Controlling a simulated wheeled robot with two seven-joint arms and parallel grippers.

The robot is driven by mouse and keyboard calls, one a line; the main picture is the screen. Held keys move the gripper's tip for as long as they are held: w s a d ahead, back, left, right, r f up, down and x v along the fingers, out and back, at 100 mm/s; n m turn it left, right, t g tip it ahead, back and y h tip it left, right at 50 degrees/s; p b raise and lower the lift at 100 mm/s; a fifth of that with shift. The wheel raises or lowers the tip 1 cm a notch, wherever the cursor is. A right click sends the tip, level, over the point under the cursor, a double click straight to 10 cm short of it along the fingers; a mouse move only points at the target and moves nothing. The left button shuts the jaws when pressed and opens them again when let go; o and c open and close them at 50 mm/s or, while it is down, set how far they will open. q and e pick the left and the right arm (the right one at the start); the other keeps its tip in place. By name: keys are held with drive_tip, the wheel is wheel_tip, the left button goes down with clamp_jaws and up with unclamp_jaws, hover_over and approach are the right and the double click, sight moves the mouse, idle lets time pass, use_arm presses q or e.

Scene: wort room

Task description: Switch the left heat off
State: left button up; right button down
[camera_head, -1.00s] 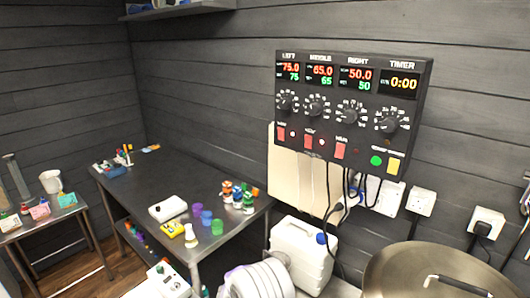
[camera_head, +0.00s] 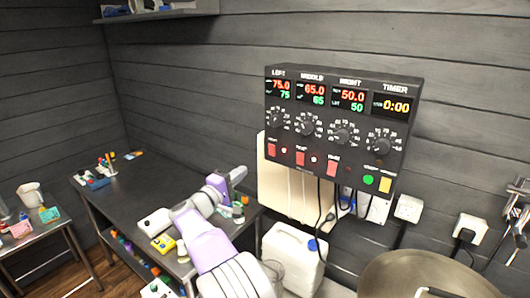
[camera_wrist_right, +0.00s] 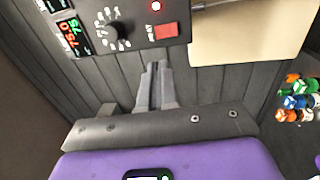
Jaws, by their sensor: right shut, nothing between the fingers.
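The black control panel (camera_head: 340,120) hangs on the wall. Its left column shows red 75.0 over green 75, with a dial below. The left heat switch (camera_head: 271,150) is a red rocker at the panel's lower left; the small red light (camera_head: 284,150) beside it glows. In the right wrist view the switch (camera_wrist_right: 167,31) and its lit light (camera_wrist_right: 156,6) are near the top. My right gripper (camera_head: 241,171) is shut and empty, left of and below the switch, apart from it. Its closed fingertips (camera_wrist_right: 155,67) point toward the panel's edge. My left gripper is not in view.
Middle (camera_head: 300,158) and right (camera_head: 332,168) red switches sit beside the left one. A cream board (camera_head: 285,190) and hanging cables are below the panel. A table (camera_head: 130,195) with small bottles, a white jug (camera_head: 292,258) and a large pot (camera_head: 430,272) stand below.

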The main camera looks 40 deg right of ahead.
drive_tip(key=p, duration=0.4)
approach(271, 148)
drive_tip(key=x, duration=0.5)
drive_tip(key=shift+w+d+r, duration=0.1)
drive_tip(key=shift+d+r, duration=0.1)
drive_tip(key=shift+w+d+p, duration=0.2)
drive_tip(key=shift+d+p, duration=0.25)
drive_tip(key=shift+d, duration=0.2)
